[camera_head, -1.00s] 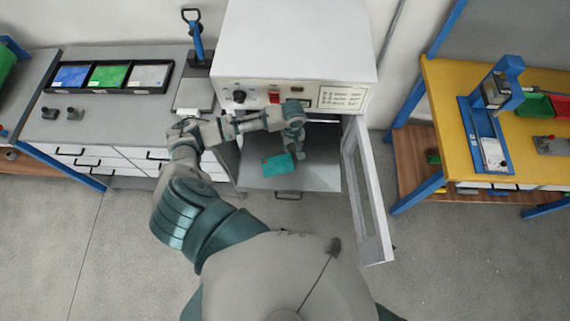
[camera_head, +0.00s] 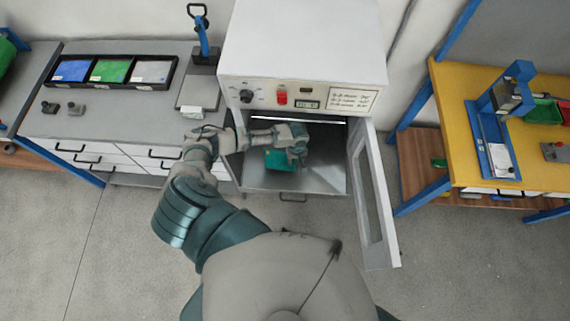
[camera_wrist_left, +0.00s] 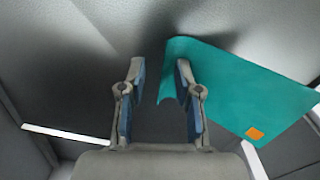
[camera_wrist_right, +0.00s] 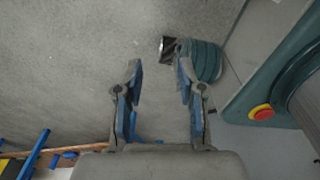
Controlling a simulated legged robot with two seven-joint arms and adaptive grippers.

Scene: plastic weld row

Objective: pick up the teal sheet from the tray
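The teal sheet (camera_head: 279,161) is inside the open cabinet, over the grey tray (camera_head: 325,178). My left gripper (camera_head: 297,158) is inside the cabinet at the sheet's right side and hides part of it. In the left wrist view the gripper (camera_wrist_left: 160,75) is open. The sheet (camera_wrist_left: 245,95), with an orange mark, extends to the right, behind the right finger. Its curved near edge shows between the fingers, close to the right finger. I cannot tell whether they touch. My right gripper (camera_wrist_right: 160,75) is open and empty, over the floor, out of the head view.
The white cabinet (camera_head: 300,45) has its door (camera_head: 372,195) swung open on the right. A grey bench (camera_head: 110,115) with colored bins stands left. A yellow table (camera_head: 465,130) stands right. The floor in front is clear. The cabinet's walls are close around my left gripper.

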